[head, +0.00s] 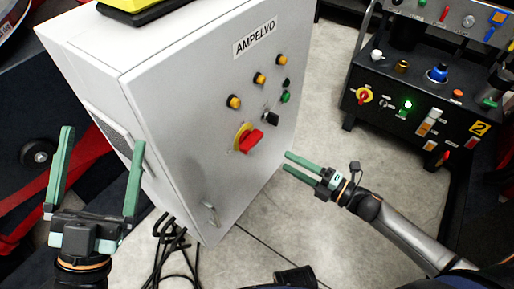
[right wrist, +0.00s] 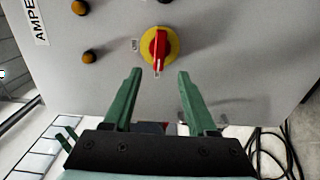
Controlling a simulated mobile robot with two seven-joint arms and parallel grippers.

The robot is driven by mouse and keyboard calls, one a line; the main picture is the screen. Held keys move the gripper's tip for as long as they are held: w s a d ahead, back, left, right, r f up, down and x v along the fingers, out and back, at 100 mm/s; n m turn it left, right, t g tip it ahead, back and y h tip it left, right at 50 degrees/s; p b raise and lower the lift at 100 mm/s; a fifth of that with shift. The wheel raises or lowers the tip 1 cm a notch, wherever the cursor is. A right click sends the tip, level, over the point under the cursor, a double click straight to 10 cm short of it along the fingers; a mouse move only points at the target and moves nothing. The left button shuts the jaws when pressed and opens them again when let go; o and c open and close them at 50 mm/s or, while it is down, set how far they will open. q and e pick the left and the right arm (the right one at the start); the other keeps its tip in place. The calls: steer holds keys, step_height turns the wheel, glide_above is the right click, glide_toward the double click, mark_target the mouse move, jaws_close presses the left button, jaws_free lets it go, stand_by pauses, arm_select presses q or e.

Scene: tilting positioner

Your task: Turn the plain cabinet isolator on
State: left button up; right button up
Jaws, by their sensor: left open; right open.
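The plain cabinet is a light grey box (head: 190,160) labelled AMPELVO. My right gripper (head: 286,161) is open and empty, in front of the face and apart from the handle. My left gripper (head: 103,135) is open and empty, to the left of the cabinet.
Orange buttons (head: 259,78), a green button (head: 285,97) and a black selector (head: 271,118) share the face. A cabinet handle (head: 211,214) is lower down. Black cables (head: 172,243) lie on the floor.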

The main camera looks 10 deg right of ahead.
mark_target(256, 144)
steer(key=b+x, duration=0.1)
steer(key=x, duration=0.5)
steer(key=shift+w+a, duration=0.2)
steer(key=shift+w, duration=0.1)
steer(key=x, duration=0.3)
steer(key=shift+w+a+b, duration=0.25)
steer(key=shift+b, duration=0.1)
arm_select(q)
steer(key=shift+s+d+r+m+h, duration=0.15)
steer(key=shift+s+r+m+h, duration=0.55)
steer(key=shift+h, duration=0.3)
steer(key=shift+s+d+r+m+h, duration=0.15)
steer(key=shift+s+r+m+h, duration=0.35)
steer(key=shift+s+m+h, duration=0.4)
arm_select(e)
steer(key=shift+w+a, duration=0.4)
steer(key=shift+w, duration=0.1)
arm_select(q)
steer(key=shift+w, duration=0.1)
arm_select(e)
steer(key=shift+c, duration=0.3)
jaws_close()
